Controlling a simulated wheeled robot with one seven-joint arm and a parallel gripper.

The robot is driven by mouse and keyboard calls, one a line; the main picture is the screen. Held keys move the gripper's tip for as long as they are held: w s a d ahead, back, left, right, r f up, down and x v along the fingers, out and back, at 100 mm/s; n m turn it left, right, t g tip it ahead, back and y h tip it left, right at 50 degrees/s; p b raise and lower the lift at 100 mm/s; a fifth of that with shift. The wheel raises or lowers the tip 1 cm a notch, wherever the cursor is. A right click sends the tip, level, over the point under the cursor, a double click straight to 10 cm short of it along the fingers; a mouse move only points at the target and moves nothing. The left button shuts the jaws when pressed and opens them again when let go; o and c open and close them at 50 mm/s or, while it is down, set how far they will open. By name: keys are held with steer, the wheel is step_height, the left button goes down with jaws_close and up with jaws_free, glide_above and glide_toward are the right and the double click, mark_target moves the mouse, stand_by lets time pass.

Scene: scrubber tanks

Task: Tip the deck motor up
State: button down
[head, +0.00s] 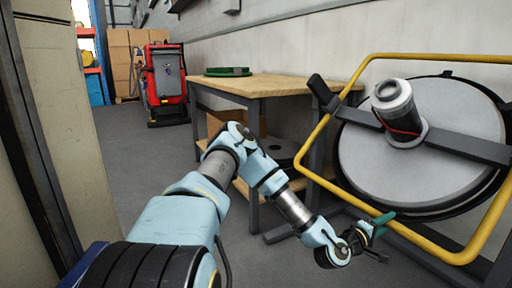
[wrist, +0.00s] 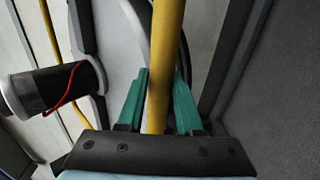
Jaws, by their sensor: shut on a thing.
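The deck motor (head: 394,102) is a grey cylinder with a red wire, mounted on a dark crossbar over a large round grey deck (head: 410,165). A yellow tube frame (head: 330,115) loops around the deck at the right of the head view. The deck's face stands steeply, turned towards my camera. My gripper (head: 380,222) is low at the frame's lower left. In the wrist view its green fingers (wrist: 160,82) are shut on the yellow tube (wrist: 165,40), one on each side. The motor (wrist: 50,88) shows at the left there. The frame's far side is partly out of view.
A wooden-topped workbench (head: 262,84) with a green object (head: 228,71) on it stands left of the deck. A red machine (head: 166,82) and cardboard boxes (head: 124,55) are at the back. Grey floor (head: 145,150) is clear at the left.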

steer(key=shift+r, duration=0.2)
steer(key=s+a+r+p, duration=0.2)
steer(key=a+r+p, duration=0.2)
steer(key=r, duration=0.1)
steer(key=shift+s+a+r+p, duration=0.2)
steer(key=shift+s+a+p, duration=0.05)
steer(key=shift+p, duration=0.1)
steer(key=s+a+r+p, duration=0.2)
steer(key=a+r+p, duration=0.1)
steer(key=r+p, duration=0.2)
steer(key=shift+a+r, duration=0.2)
steer(key=shift+r, duration=0.2)
stand_by(0.4)
